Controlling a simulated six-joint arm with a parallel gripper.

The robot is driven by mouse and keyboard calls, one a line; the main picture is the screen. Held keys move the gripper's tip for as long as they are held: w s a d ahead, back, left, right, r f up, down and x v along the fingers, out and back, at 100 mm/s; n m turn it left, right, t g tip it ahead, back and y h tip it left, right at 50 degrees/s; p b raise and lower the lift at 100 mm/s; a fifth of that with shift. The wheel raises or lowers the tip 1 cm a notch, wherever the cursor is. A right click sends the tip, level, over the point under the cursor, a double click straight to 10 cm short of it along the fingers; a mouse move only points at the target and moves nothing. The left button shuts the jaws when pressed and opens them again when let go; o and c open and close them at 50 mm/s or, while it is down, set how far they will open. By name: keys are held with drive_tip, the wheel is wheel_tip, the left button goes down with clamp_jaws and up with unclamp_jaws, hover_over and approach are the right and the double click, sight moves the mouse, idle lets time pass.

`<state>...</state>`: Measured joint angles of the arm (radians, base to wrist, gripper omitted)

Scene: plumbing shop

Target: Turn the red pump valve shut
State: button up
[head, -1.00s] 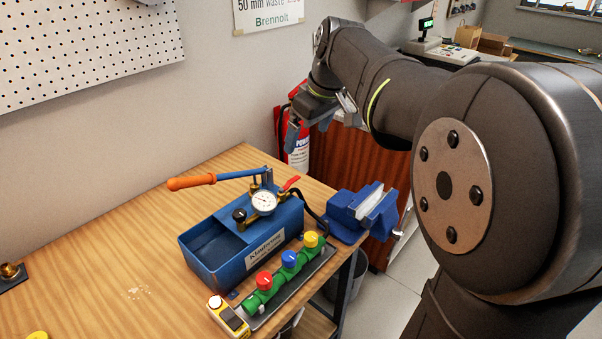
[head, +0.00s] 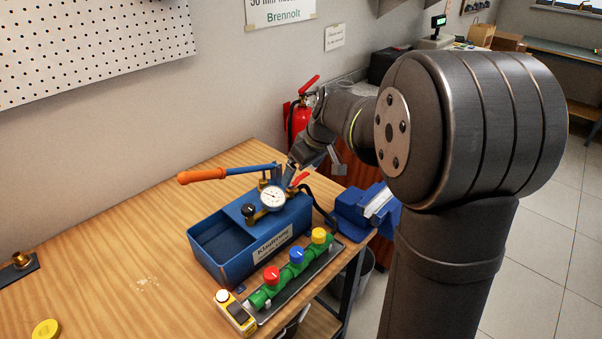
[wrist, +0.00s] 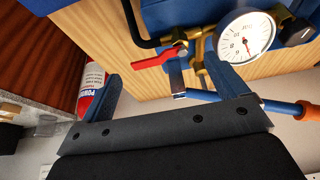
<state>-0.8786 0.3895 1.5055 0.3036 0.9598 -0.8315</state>
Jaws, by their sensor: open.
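The blue test pump (head: 222,262) stands on the wooden bench, with a round gauge (head: 272,197) and brass fittings on top. Its red valve lever (head: 300,180) sits behind and right of the gauge. My gripper (head: 313,171) is open just above the back right of the pump, close to this lever. In the wrist view the lever (wrist: 160,57) appears between my two blue fingers (wrist: 165,72), beyond the gripper body. I see no contact, but the depth gap is hard to judge. The gauge (wrist: 246,36) is right of the right finger.
The pump's orange-gripped handle (head: 205,175) reaches left. A blue vise (head: 362,210) stands right of the pump. A manifold with a red knob (head: 271,275), blue knob and yellow knob lies in front. A fire extinguisher (head: 301,112) stands behind. The bench's left is mostly clear.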

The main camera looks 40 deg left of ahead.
sight(298, 180)
drive_tip(key=shift+x, duration=1.1)
drive_tip(key=c, duration=1)
